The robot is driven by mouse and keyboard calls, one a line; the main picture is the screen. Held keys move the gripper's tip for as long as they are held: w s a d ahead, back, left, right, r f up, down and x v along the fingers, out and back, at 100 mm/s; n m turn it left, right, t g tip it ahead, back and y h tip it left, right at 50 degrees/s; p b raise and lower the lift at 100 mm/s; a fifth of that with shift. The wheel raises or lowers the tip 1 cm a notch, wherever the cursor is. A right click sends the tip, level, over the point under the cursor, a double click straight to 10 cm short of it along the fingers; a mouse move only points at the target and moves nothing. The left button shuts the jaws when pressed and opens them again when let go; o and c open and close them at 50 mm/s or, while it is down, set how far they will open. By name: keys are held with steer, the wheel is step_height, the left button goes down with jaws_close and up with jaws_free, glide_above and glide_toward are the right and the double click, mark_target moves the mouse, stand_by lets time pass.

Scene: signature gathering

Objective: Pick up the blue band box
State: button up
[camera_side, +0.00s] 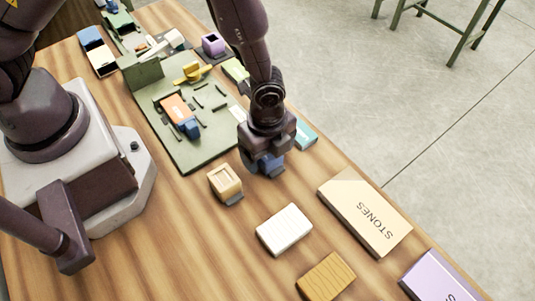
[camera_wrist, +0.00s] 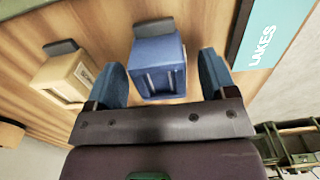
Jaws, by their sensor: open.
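The blue band box (camera_wrist: 158,66) is a small blue block with a grey tab at its far end, standing on the wooden table in the wrist view. My gripper (camera_wrist: 160,84) is open, with one blue-grey finger on each side of the box and gaps between. In the side view my gripper (camera_side: 265,168) points down over the table and mostly hides the blue box. I cannot tell how far the fingers reach down along it.
A tan box (camera_side: 225,183) stands close by; it also shows in the wrist view (camera_wrist: 65,80). A teal LAKES book (camera_wrist: 270,35) lies on the other side. White (camera_side: 284,230) and ochre (camera_side: 326,277) blocks, a STONES book (camera_side: 364,215) and a green board (camera_side: 185,145) lie around.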

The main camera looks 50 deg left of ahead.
steer(key=c, duration=1)
steer(key=shift+r, duration=0.15)
